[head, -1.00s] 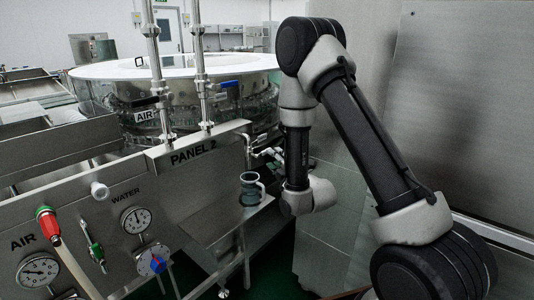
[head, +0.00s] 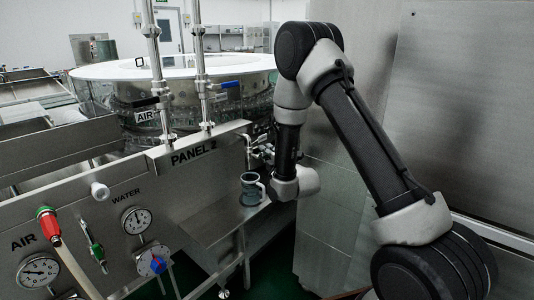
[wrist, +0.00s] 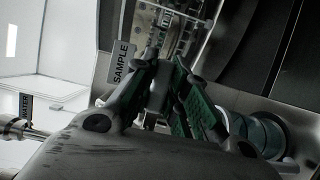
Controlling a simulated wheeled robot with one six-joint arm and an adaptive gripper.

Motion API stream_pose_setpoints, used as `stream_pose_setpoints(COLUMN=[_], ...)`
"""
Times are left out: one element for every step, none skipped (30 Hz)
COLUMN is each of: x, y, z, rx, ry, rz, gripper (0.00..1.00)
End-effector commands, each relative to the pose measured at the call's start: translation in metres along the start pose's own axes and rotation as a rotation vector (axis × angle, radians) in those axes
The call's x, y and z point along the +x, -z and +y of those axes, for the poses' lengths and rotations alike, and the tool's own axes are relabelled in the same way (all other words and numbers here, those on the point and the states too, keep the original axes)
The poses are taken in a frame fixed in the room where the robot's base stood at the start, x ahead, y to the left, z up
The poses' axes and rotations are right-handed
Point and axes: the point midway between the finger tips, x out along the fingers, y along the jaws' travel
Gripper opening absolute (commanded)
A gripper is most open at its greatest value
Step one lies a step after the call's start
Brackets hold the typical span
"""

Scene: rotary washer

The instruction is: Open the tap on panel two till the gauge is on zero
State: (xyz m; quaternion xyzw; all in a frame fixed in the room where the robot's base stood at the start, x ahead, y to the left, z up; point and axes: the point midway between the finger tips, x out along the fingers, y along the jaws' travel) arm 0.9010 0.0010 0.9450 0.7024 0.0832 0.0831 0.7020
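Panel two (head: 205,172) is a sloped steel panel with a black "PANEL 2" label. It carries a water gauge (head: 136,220) and an air gauge (head: 38,270), both round and white; their needles are too small to read surely. A small metal tap (head: 247,145) projects at the panel's right end. My gripper (head: 260,150) is close beside this tap, partly hidden by my arm. In the wrist view my gripper (wrist: 167,62) has green-padded fingers angled inward near a SAMPLE label (wrist: 123,62). Metal shows between them; whether they hold it is unclear.
Steel cabinet walls (head: 465,100) stand at the right.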

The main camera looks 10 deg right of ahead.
Motion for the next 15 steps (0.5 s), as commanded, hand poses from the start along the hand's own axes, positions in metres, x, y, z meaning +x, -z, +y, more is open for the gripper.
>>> stream_pose_setpoints(x=[-0.0001,-0.0001,-0.0001,-0.0001,-0.0001,-0.0001,-0.0001,-0.0002,-0.0002,-0.0002,-0.0002,-0.0002,-0.0002,-0.0002,-0.0002], y=[0.0,0.0,0.0,0.0,0.0,0.0,0.0,0.0,0.0,0.0,0.0,0.0,-0.0001,0.0,0.0], z=[-0.0001,-0.0001,-0.0001,-0.0001,-0.0001,-0.0001,-0.0002,-0.0003,-0.0006,-0.0009,-0.0012,-0.0019,-0.0025,-0.003,-0.0039], rx=[0.0,0.0,0.0,0.0,0.0,0.001,0.002,0.004,0.008,0.013,0.018,0.028,0.038,0.049,0.066], ry=[0.0,0.0,0.0,0.0,0.0,0.001,0.001,0.002,0.004,0.006,0.009,0.013,0.017,0.021,0.028], rz=[0.0,0.0,0.0,0.0,0.0,0.0,0.0,0.0,0.0,0.0,0.0,0.0,0.0,0.0,0.0], gripper=[0.0,0.0,0.0,0.0,0.0,0.0,0.0,0.0,0.0,0.0,0.0,0.0,0.0,0.0,0.0])
